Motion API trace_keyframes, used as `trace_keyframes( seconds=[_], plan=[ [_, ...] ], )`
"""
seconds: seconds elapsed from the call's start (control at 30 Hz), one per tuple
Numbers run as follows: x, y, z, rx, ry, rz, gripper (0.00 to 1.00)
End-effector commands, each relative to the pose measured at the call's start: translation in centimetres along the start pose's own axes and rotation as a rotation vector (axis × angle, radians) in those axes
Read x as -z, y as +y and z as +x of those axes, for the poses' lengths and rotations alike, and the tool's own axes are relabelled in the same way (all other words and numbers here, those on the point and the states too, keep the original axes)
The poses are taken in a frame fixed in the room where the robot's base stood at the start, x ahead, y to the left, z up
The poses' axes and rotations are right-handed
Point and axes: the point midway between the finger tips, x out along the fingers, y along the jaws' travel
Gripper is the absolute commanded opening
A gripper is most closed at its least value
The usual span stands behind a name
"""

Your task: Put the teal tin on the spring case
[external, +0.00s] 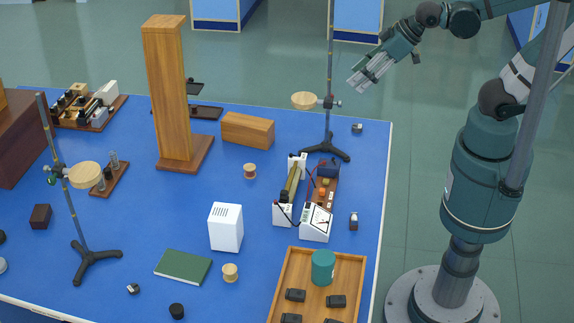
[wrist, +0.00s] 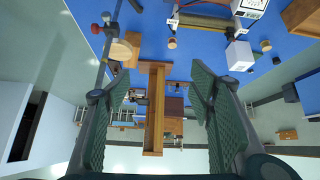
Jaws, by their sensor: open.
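The teal tin (external: 322,267) is a short upright cylinder standing in the wooden tray (external: 362,285) at the front right of the blue table. I do not see it in the wrist view. A long plain wooden box (external: 248,130) lies at the back of the table, right of the tall wooden stand; it may be the spring case, but I cannot tell for sure. My gripper (external: 356,82) is high above the table's back right edge, far from the tin. In the wrist view my gripper (wrist: 158,85) is open with nothing between its fingers.
Several small dark blocks (external: 336,301) share the tray. A white box (external: 226,227), a green book (external: 183,267) and meters (external: 316,222) stand mid-table. Tall obstacles are the wooden stand (external: 167,90) and two rod stands (external: 329,70) (external: 64,180).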

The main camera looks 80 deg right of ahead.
Motion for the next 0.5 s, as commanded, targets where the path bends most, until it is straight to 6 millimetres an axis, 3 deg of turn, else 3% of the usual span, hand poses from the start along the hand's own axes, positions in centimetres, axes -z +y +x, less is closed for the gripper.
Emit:
trace_keyframes(
  seconds=[0.1, 0.5],
  plan=[
    [0.6, -2.2, 2.4, 0.017, 0.034, -0.030, 0.54],
    [2.1, -10.6, 8.4, 0.085, 0.151, -0.114, 0.54]
  ],
)
